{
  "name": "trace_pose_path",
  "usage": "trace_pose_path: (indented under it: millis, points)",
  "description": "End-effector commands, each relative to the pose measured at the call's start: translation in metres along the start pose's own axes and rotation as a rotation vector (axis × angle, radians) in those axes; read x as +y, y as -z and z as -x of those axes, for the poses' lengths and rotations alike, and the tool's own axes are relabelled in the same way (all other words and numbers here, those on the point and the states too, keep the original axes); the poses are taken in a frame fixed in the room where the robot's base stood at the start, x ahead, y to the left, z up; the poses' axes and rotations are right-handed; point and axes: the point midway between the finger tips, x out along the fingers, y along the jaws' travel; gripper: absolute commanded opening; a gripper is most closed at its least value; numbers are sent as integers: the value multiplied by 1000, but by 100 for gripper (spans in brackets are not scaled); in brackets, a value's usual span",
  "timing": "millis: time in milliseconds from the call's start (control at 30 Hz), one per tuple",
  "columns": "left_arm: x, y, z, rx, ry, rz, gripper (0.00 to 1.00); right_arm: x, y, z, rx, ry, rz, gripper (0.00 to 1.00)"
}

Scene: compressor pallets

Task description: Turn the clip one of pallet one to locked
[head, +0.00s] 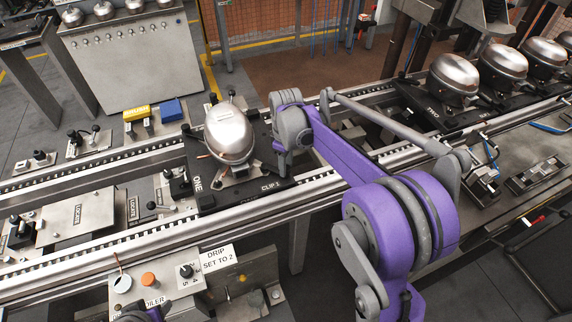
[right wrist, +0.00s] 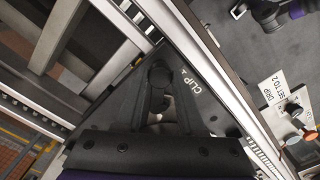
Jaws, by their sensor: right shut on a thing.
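Pallet one (head: 205,196) is a dark plate on the roller conveyor, marked ONE and CLIP 1, and carries a shiny domed compressor (head: 229,134). My right gripper (head: 282,143) is over its right side, beside the compressor; my wrist hides its fingertips in the head view. In the right wrist view, its dark fingers (right wrist: 160,108) are shut on clip one (right wrist: 159,77), whose dark rounded end shows next to the CLIP label. The clip's exact angle is hard to tell. Part of my left arm's end (head: 145,313) shows at the bottom left; its jaws are not clear.
Pallet two (head: 432,108) with another compressor stands further right on the line. A DRIP SET TO 2 sign (head: 217,259) and a control panel with an orange button (head: 149,280) are in front of the conveyor. Yellow and blue blocks (head: 172,110) lie behind it.

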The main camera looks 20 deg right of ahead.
Motion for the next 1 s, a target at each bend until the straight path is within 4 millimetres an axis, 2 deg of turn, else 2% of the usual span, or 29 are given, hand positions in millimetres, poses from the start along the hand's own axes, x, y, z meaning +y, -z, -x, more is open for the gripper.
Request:
trace_pose_path:
  millis: [300,800,833,967,1000]
  points:
    - [0,-1,-1,-1,0,0,50,0,0,0,0,0,106,0]
    - [0,-1,-1,-1,0,0,50,0,0,0,0,0,123,0]
    - [0,-1,-1,-1,0,0,50,0,0,0,0,0,123,43]
    - [0,-1,-1,-1,0,0,50,0,0,0,0,0,123,66]
    - [0,-1,-1,-1,0,0,50,0,0,0,0,0,122,68]
